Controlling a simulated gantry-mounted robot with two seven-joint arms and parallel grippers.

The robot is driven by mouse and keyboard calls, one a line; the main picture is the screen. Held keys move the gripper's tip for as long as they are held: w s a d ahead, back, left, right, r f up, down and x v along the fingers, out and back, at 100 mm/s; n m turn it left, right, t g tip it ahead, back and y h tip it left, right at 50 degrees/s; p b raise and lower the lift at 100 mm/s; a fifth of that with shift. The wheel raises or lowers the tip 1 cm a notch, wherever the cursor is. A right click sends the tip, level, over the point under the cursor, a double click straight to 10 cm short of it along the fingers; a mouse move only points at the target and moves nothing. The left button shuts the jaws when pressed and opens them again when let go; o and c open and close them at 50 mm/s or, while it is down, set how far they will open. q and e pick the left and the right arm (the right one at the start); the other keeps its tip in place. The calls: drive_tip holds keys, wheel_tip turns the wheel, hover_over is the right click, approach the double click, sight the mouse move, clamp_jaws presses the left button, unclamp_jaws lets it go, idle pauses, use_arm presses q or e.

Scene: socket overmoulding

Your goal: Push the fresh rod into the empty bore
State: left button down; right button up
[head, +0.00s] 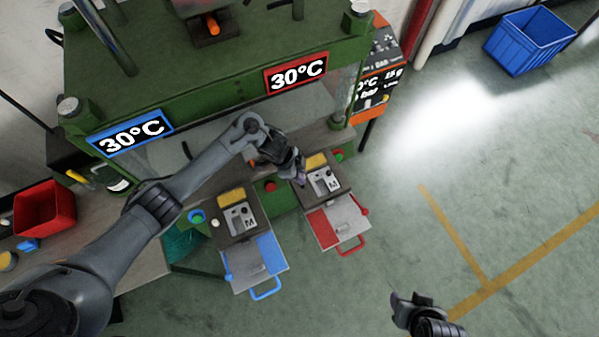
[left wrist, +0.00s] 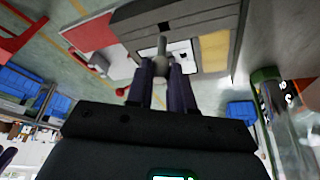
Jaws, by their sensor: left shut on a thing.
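My left gripper (head: 299,177) hangs over the mould plate (head: 325,183) of the red-handled drawer. In the left wrist view the purple-grey fingers (left wrist: 160,82) are shut on a grey metal rod (left wrist: 161,48), whose free end points toward that plate. The plate also shows in the left wrist view (left wrist: 186,52), just beyond the rod. The bore under the rod is hidden by rod and fingers, and I cannot tell whether the rod touches the plate. My right gripper (head: 408,302) is low at the right, away from the press; its finger opening is unclear.
The blue-handled drawer (head: 255,262) with its mould plate (head: 239,218) is left of the red-handled drawer (head: 338,222). The green press frame (head: 215,85) stands behind them. A red bin (head: 44,208) is at far left, a blue crate (head: 530,42) at upper right. Floor at right is clear.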

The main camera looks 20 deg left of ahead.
use_arm(q)
drive_tip(key=shift+f+b, duration=1.45)
drive_tip(key=shift+f, duration=0.9)
drive_tip(key=shift+f+b, duration=0.3)
drive_tip(key=shift+f, duration=0.2)
drive_tip(key=c, duration=0.9)
unclamp_jaws()
drive_tip(key=p+v, duration=0.1)
drive_tip(key=v, duration=0.9)
drive_tip(key=shift+a+r, duration=0.15)
drive_tip(key=shift+r, duration=0.2)
drive_tip(key=shift+s+f, duration=0.1)
